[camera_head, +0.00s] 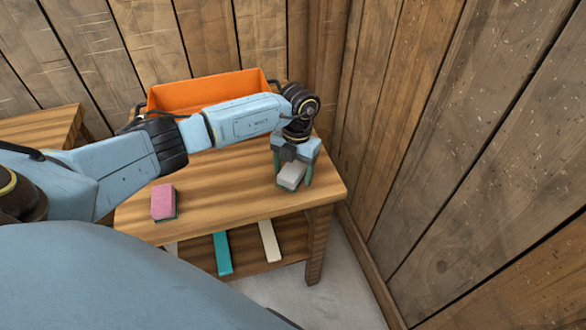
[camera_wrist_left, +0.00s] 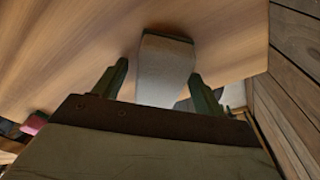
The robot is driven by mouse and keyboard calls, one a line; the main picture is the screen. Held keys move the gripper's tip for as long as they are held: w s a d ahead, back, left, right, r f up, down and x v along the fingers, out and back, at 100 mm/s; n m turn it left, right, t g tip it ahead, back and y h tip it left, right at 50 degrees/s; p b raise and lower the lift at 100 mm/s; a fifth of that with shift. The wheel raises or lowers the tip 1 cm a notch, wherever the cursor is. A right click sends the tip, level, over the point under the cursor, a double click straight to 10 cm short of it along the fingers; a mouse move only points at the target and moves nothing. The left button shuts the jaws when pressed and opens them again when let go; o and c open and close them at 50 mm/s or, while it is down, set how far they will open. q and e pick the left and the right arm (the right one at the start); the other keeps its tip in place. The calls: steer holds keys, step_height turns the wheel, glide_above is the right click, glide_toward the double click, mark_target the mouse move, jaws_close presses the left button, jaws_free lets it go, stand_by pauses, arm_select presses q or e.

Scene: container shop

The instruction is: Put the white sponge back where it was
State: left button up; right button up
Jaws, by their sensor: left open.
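The white sponge (camera_head: 291,175) is a pale grey-white block near the right end of the wooden table (camera_head: 230,183). My left gripper (camera_head: 293,178) is above it, pointing down, with one finger on each side. In the left wrist view the sponge (camera_wrist_left: 164,70) lies between the two open fingers (camera_wrist_left: 158,85), with gaps beside it. It seems to rest on the tabletop, though its underside is hidden. My right gripper is not in view.
A pink sponge (camera_head: 163,202) with a dark underside lies at the table's front left. An orange bin (camera_head: 200,92) stands at the back, partly behind my left arm. A teal bar (camera_head: 222,253) and a cream bar (camera_head: 270,241) lie on the lower shelf. A wooden wall (camera_head: 400,120) rises close on the right.

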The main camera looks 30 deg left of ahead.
mark_target(296, 164)
arm_select(q)
steer(key=shift+r, duration=0.1)
steer(key=shift+w+r, duration=0.1)
steer(key=shift+r, duration=0.2)
step_height(296, 164, up, 11)
steer(key=w+p, duration=0.1)
steer(key=shift+w+p, duration=0.3)
steer(key=shift+p, duration=0.05)
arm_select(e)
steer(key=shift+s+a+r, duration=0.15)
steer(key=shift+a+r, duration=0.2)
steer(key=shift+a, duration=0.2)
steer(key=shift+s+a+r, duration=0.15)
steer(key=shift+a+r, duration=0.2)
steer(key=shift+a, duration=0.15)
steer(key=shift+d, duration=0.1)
